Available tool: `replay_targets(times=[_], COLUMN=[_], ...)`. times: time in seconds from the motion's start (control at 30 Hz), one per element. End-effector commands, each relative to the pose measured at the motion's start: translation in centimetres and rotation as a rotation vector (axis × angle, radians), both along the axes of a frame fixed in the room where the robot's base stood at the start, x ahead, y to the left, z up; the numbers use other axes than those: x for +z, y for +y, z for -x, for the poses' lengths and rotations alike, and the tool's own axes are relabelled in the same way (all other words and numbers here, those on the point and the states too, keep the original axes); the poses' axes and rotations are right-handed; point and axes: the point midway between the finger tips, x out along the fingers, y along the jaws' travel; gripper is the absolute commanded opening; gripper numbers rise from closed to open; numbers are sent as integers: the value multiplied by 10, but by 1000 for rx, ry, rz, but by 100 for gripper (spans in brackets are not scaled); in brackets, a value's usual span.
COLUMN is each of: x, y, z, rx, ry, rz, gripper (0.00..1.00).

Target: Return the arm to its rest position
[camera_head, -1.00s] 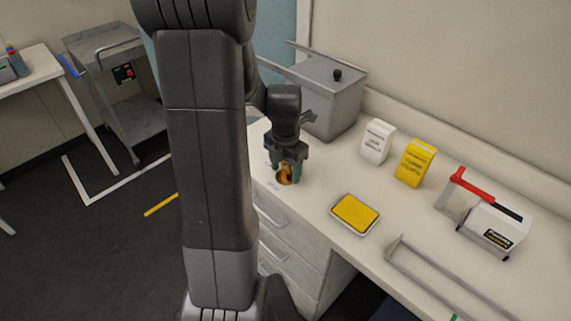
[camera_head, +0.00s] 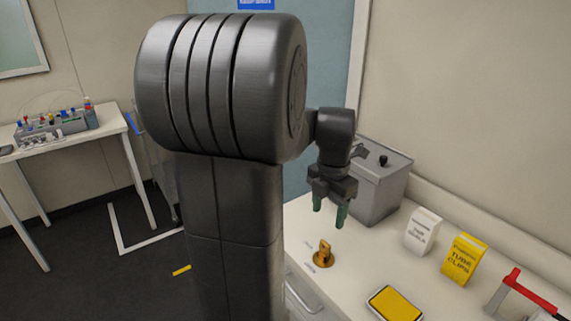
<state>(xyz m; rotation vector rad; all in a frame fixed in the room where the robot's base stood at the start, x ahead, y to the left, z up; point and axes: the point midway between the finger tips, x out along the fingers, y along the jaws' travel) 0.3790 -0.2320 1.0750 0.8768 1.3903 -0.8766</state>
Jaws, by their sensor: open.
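My gripper (camera_head: 329,215) hangs above the white counter (camera_head: 355,272), its two green-tipped fingers pointing down. The fingers are apart with nothing between them. My dark arm links fill the middle of the view and hide part of the floor and the counter's left end. A small orange-brown object (camera_head: 323,254) stands on the counter below the gripper, apart from the fingertips.
A grey lidded metal tank (camera_head: 376,193) stands close behind my gripper. A white box (camera_head: 423,231), a yellow box (camera_head: 463,259), a yellow-topped tray (camera_head: 395,304) and a red-handled device (camera_head: 525,292) are to the right. A side table (camera_head: 75,142) stands at left.

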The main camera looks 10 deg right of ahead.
Motion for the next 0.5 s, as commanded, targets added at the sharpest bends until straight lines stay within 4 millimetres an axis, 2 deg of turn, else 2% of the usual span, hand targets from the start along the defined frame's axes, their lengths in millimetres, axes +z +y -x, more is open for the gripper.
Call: replay_targets(times=[0.27, 0.37, 0.5], x=[-2, -9, -28], y=[0, 0, 0], z=[0, 0, 0], rx=[0, 0, 0], ry=[1, 2, 4], rz=[0, -1, -1], gripper=[58, 58, 58])
